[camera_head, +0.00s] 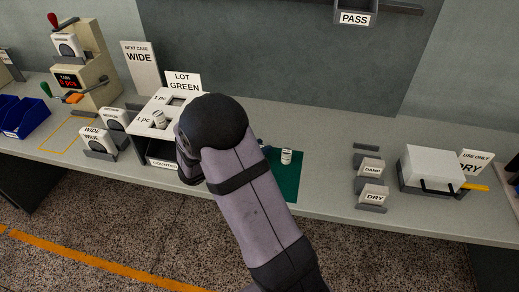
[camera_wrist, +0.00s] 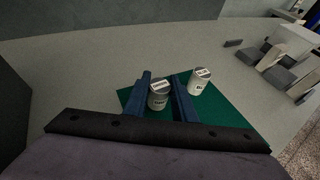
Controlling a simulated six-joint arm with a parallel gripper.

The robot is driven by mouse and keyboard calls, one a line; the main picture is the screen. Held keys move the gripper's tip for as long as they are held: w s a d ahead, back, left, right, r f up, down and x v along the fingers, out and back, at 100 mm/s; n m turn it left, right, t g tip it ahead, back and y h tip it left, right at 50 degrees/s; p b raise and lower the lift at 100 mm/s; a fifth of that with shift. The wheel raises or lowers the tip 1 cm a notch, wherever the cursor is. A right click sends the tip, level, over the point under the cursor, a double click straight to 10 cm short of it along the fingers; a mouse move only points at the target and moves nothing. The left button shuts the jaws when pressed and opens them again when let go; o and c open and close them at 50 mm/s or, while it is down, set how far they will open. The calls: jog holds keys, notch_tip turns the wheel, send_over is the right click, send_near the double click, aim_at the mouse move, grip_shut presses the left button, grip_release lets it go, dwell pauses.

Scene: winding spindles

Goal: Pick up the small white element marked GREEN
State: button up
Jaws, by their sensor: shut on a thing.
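In the wrist view, my gripper (camera_wrist: 161,78) has its two blue fingers on either side of a small white element (camera_wrist: 158,101) with a grey top and a label. It is shut on this element, over the green mat; whether the element touches the mat I cannot tell. The label's word is too small to read surely. A second white element (camera_wrist: 201,82) stands on the mat just right of the right finger. In the head view, one white element (camera_head: 286,157) shows on the green mat (camera_head: 289,184); my arm hides most of my gripper and the held element.
A white counting stand (camera_head: 148,125) with a LOT GREEN sign (camera_head: 183,80) stands left of my arm and holds an element. DAMP (camera_head: 371,168) and DRY (camera_head: 374,195) blocks and a white lidded box (camera_head: 433,168) stand at right. The bench between mat and blocks is clear.

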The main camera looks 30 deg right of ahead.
notch_tip(320, 180, up, 10)
jog(key=shift+f, duration=0.1)
dwell(0.4)
